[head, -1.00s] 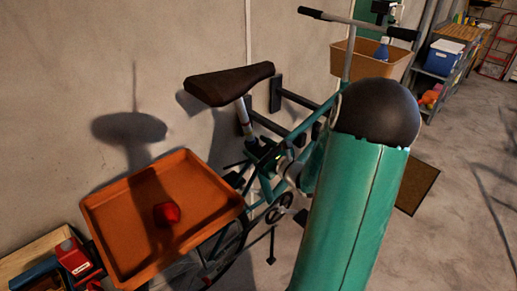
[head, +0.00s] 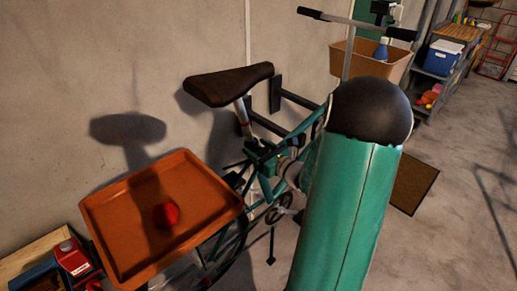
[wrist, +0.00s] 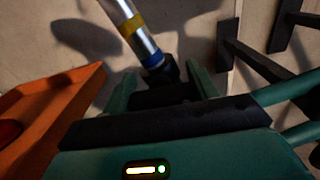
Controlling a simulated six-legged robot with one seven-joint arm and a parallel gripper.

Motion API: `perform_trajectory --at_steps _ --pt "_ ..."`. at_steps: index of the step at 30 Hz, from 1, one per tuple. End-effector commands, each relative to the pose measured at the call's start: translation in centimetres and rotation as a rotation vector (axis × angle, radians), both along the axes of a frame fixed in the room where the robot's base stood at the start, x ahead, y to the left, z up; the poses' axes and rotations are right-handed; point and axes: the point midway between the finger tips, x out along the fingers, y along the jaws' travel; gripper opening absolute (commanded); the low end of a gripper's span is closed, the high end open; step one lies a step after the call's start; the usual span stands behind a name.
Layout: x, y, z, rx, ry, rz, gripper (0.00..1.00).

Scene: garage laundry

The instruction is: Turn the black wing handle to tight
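In the wrist view a silver seat post (wrist: 143,42) with yellow and blue bands runs down into a black clamp (wrist: 162,72). A dark shape that looks like the black wing handle (wrist: 160,96) lies just below the clamp. My gripper (wrist: 161,84) has its two green fingers apart, one on each side of this dark shape. I cannot tell whether the fingers touch it. The handle's exact angle is lost in shadow.
An orange tray (head: 110,235) holding a red object (head: 166,214) is left of my gripper. Black wall brackets (head: 300,98) reach out behind the bike. A tan basket (head: 345,58) hangs by the handlebar (head: 350,20). Open floor is at the right.

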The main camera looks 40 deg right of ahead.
Motion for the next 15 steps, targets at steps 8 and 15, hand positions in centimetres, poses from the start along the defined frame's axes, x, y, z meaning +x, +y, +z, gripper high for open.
perform_trajectory --at_steps 8,15 --pt "-0.02 -0.01 -0.02 0.0 0.0 0.0 0.8" --pt "-0.79 -0.06 -0.01 -0.001 0.001 -0.001 0.8"
